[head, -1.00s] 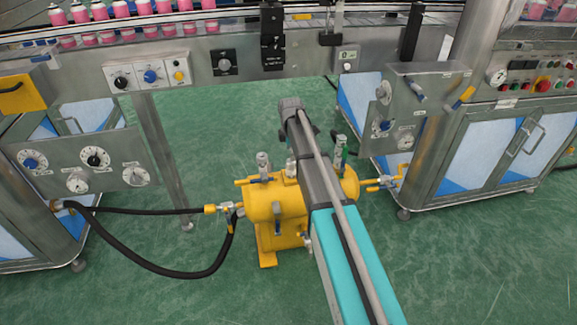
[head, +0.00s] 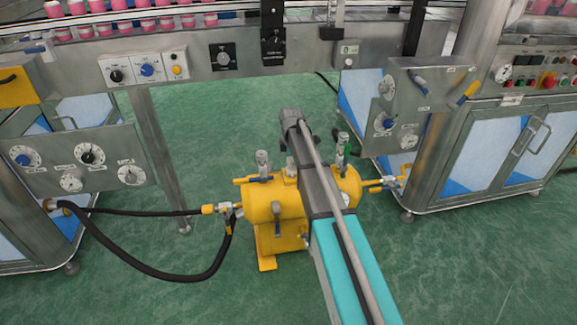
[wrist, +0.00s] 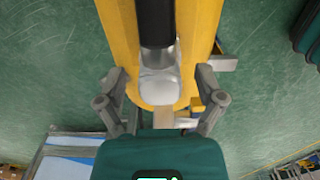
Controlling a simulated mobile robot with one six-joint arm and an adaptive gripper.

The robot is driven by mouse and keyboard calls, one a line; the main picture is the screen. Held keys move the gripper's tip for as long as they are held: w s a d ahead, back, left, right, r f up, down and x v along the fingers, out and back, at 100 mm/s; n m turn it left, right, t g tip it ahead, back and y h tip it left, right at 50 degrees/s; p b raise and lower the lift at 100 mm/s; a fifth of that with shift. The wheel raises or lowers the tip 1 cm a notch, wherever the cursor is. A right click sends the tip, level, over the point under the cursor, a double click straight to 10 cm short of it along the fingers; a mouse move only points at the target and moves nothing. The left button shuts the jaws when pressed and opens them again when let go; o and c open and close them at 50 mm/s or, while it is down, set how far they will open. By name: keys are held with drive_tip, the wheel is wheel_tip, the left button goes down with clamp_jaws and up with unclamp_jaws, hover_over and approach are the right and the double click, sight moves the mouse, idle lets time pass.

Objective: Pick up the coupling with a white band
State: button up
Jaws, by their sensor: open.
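My gripper (wrist: 160,82) is open in the wrist view, with one finger on each side. Between the fingers shows a pale, silvery-white cylindrical part (wrist: 159,88) with a black upper section, in front of a yellow body. I cannot tell whether it touches the fingers or is the coupling's white band. In the head view, a yellow coupling (head: 208,209) joins the black hose to a pale metal fitting at the left of the yellow tank (head: 262,201). No white band is clear there. My arm hides part of the tank, and my gripper does not show in the head view.
Another yellow fitting (head: 373,188) sits at the tank's right. A black hose (head: 150,268) loops at the left. Steel cabinets with panels (head: 90,165) stand on both sides, under a conveyor (head: 190,60) with pink cans. Green floor is clear in front.

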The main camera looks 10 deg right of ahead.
idle(0.4)
clamp_jaws()
